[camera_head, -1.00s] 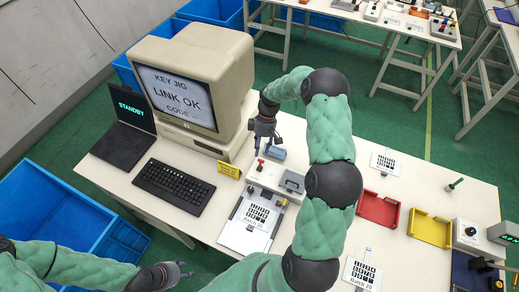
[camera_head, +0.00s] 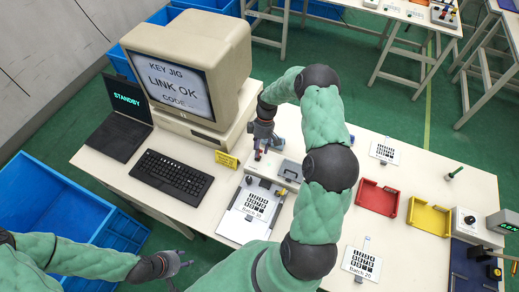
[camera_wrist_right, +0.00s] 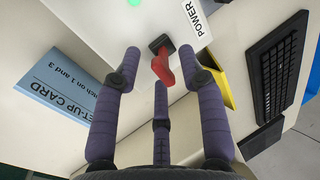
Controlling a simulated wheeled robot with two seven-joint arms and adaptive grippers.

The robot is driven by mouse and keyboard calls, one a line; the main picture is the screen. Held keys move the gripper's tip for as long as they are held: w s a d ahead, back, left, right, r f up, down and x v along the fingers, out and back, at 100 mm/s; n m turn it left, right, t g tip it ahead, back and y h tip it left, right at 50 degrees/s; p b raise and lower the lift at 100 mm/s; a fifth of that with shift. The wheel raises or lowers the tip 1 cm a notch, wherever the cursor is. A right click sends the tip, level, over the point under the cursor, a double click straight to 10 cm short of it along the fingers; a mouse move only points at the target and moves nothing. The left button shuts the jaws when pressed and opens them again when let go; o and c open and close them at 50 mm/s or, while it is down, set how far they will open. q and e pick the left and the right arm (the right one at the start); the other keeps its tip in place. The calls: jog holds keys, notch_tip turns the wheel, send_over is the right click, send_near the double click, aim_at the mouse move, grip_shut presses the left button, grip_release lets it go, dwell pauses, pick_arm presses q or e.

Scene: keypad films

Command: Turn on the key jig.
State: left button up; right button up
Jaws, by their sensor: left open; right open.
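The key jig (camera_head: 268,169) is a white box on the table in front of the monitor. In the right wrist view its white top (camera_wrist_right: 95,25) shows with a POWER label (camera_wrist_right: 196,17). A red switch lever (camera_wrist_right: 163,68) on a black base stands beside the label. My left gripper (camera_head: 188,261) is open and empty near the table's front edge.
A monitor (camera_head: 180,86) reads KEY JIG, LINK OK, CODE. A laptop (camera_head: 126,101) reads STANDBY. A keyboard (camera_head: 172,175), a yellow sign (camera_head: 227,160) and a blue set-up card (camera_wrist_right: 75,85) lie near the jig. Red (camera_head: 377,198) and yellow (camera_head: 428,217) trays stand right.

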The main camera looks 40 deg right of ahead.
jog(key=shift+f, duration=0.2)
grip_shut()
jog(key=shift+w+d+f+g+y+b, duration=0.1)
jog(key=shift+d+f+g+y+b, duration=0.2)
jog(key=shift+y+b, duration=0.65)
jog(key=shift+y, duration=0.05)
jog(key=shift+r, duration=0.1)
grip_release()
